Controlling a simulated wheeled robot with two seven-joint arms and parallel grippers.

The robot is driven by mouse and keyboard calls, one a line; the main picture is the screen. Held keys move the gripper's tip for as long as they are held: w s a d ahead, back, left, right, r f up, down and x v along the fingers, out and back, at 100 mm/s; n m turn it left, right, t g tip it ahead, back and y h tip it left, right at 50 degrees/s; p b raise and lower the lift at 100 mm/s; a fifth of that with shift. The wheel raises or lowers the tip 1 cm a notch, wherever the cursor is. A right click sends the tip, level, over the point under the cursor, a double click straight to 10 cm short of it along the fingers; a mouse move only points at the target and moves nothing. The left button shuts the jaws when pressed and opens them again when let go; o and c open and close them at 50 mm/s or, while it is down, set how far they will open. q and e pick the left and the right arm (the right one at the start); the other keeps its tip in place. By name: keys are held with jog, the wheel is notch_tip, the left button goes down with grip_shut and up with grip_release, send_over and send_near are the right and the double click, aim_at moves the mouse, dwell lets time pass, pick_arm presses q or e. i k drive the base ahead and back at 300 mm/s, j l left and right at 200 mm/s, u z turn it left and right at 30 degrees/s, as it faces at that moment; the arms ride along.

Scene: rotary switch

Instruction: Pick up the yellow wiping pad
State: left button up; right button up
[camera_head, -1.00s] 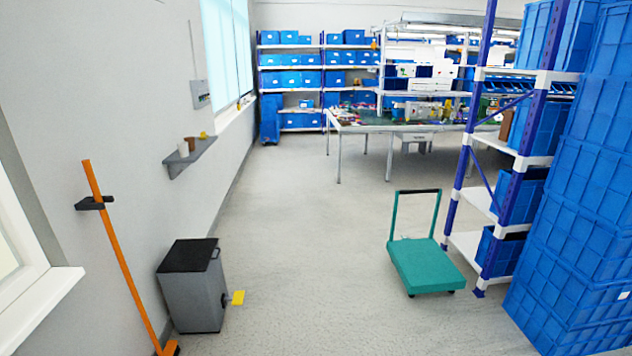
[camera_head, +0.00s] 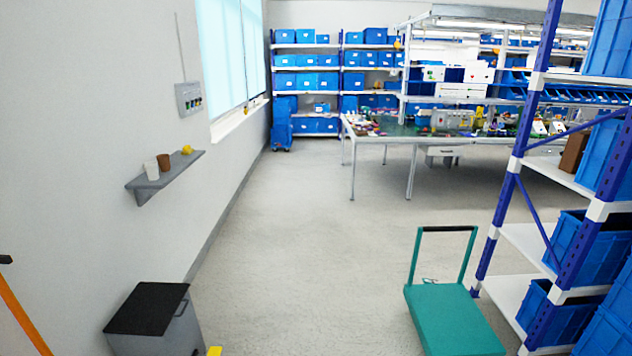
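A small yellow item (camera_head: 187,150), which looks like the wiping pad, sits at the far end of a grey wall shelf (camera_head: 140,186) on the left. It is too small to make out its exact shape. A white cup (camera_head: 151,171) and a brown cup (camera_head: 164,162) stand beside it on the same shelf. A grey control panel (camera_head: 189,98) with small coloured switches is on the wall above the shelf. Neither of my grippers is in view.
A grey bin with a black lid (camera_head: 148,308) and yellow pedal (camera_head: 214,351) stands below the shelf. A green trolley (camera_head: 452,320) stands at right, beside a blue-and-white rack (camera_head: 521,240). A worktable (camera_head: 395,138) is farther back. The floor (camera_head: 300,250) between is clear.

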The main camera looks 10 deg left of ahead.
aim_at(187, 150)
jog(key=i+j+u, duration=0.1)
jog(key=i+u, duration=0.15)
jog(key=i, duration=0.95)
jog(key=i+l+u, duration=0.25)
jog(key=i, duration=1)
